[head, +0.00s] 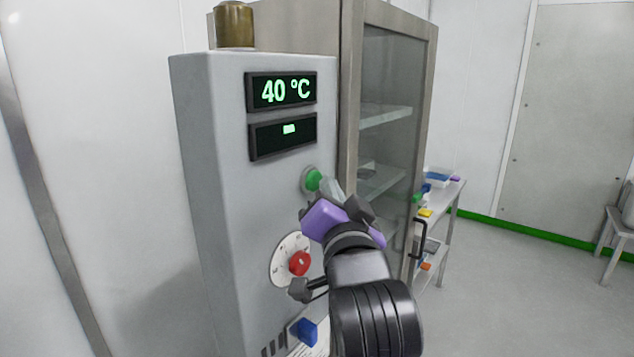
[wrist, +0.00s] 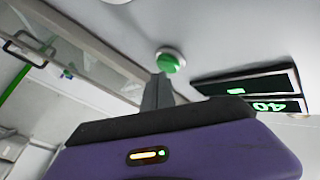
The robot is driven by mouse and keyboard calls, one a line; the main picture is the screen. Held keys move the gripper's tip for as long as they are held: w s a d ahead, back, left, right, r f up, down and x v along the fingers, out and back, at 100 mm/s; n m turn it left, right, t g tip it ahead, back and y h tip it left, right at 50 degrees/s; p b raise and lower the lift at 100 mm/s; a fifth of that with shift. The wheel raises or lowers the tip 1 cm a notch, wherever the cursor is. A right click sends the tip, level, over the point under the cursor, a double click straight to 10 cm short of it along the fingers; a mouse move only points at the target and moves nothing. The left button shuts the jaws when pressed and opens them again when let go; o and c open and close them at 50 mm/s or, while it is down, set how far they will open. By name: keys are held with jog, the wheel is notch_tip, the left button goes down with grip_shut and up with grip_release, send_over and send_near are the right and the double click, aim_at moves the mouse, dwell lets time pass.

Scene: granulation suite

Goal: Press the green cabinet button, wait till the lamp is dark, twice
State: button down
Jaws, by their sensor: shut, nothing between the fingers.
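The green button (head: 313,179) sits in a pale ring on the front of the grey control cabinet (head: 215,190). It also shows in the wrist view (wrist: 170,62). My gripper (head: 328,186) is shut and empty, its fingertips just in front of the button. In the wrist view the shut fingers (wrist: 158,90) point at the button; whether they touch it I cannot tell. The upper display (head: 281,91) reads 40 °C in green. The lower display (head: 283,136) shows one small lit green bar.
Below the button is a red knob (head: 300,263) on a white dial, with a blue switch (head: 307,331) lower down. A glass-doored cabinet (head: 390,120) stands to the right, then a side table (head: 447,195) with small coloured items.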

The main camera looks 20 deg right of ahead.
jog(key=shift+w+a, duration=0.3)
jog(key=shift+w, duration=0.1)
dwell(0.6)
dwell(0.3)
jog(key=shift+s+d, duration=0.55)
jog(key=shift+s, duration=0.2)
jog(key=shift+s+d+p, duration=0.25)
jog(key=shift+s+d, duration=0.5)
jog(key=shift+s, duration=0.25)
jog(key=shift+s+d+p, duration=0.25)
jog(key=shift+s+d, duration=0.45)
jog(key=shift+s, duration=0.3)
